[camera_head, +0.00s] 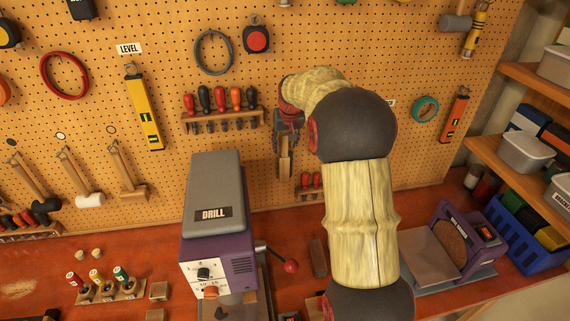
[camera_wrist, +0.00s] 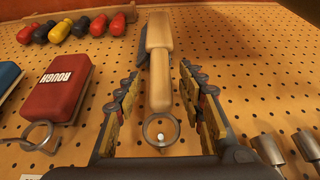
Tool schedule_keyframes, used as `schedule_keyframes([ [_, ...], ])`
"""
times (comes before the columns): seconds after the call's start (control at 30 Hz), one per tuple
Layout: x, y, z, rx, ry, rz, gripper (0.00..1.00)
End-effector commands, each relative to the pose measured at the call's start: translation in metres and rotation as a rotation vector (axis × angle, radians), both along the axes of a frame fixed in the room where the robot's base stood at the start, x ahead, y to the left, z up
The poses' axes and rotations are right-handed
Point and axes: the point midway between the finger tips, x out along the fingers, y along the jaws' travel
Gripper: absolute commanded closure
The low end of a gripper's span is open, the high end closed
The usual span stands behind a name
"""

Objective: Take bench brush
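The bench brush (camera_wrist: 159,65) hangs on the pegboard, with a pale wooden handle and dark bristles along its left side in the wrist view. In the head view its wooden handle (camera_head: 285,164) shows below my gripper (camera_head: 289,122). In the wrist view my gripper (camera_wrist: 161,82) is open, with one finger on each side of the handle. Gaps show between the handle and both fingers, so it is not gripped. My arm hides part of the board around the brush in the head view.
A red block marked ROUGH (camera_wrist: 57,88) hangs left of the brush in the wrist view. A metal ring (camera_wrist: 160,130) is by the handle end. The drill press (camera_head: 214,215) stands on the red bench, and a screwdriver rack (camera_head: 221,119) is left of my gripper.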

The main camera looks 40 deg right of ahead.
Motion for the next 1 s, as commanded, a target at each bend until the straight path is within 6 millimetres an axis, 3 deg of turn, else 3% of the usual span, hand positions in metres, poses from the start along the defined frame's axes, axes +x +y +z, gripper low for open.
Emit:
schedule_keyframes([
  [0.23, 0.0011, -0.0003, -0.0011, -0.001, -0.002, 0.0, 0.62],
  [0.9, 0.001, -0.0002, -0.0009, -0.001, -0.001, 0.001, 1.0],
  [1.0, 0.001, -0.0002, -0.0009, -0.001, -0.001, 0.001, 1.0],
])
